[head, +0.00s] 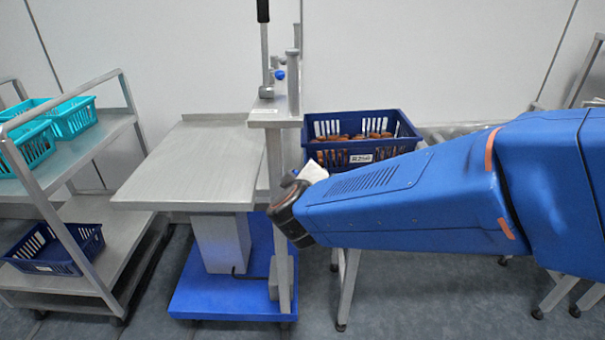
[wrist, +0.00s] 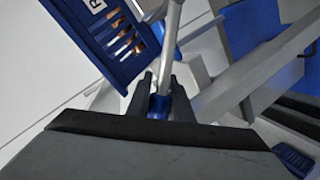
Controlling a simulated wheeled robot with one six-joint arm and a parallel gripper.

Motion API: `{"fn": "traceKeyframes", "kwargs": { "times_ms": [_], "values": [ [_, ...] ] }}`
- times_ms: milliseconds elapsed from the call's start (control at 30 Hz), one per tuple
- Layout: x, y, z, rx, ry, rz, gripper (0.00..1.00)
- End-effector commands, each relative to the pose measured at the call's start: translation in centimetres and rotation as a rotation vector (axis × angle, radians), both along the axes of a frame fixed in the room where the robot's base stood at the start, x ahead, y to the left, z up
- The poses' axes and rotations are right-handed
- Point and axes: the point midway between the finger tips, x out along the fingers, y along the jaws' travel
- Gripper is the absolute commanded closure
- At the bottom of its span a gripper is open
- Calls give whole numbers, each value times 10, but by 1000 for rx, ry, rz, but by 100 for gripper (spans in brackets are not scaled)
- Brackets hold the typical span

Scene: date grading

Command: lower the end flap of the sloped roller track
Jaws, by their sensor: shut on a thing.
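The roller track (head: 450,130) shows only in part behind my arm in the head view. In the wrist view, my gripper (wrist: 160,88) is shut on the blue end (wrist: 158,107) of a grey rod (wrist: 170,50), with one dark finger on each side. I cannot tell from this view how the rod joins the end flap, and I cannot make out the flap's angle. In the head view my arm hides the gripper and what it holds.
A blue crate of dates (head: 405,128) stands on the track close to my arm; it also shows in the wrist view (wrist: 88,38). A grey post frame (head: 290,112) with an upright lever (head: 264,45) and a grey platform (head: 185,165) stand left. A shelf cart (head: 130,215) holds crates.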

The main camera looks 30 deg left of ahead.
Motion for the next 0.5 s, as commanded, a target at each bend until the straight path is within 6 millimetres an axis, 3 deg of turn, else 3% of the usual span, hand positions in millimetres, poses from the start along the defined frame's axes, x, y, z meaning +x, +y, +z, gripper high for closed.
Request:
{"fn": "traceKeyframes", "kwargs": {
  "times_ms": [367, 400, 467, 500],
  "values": [
    [-1, 1, -1, -6, -2, 3, 100],
    [-1, 1, -2, -6, -2, 3, 73],
    [-1, 1, -2, -6, -2, 3, 62],
    [-1, 1, -1, -6, -2, 3, 62]
  ]
}}
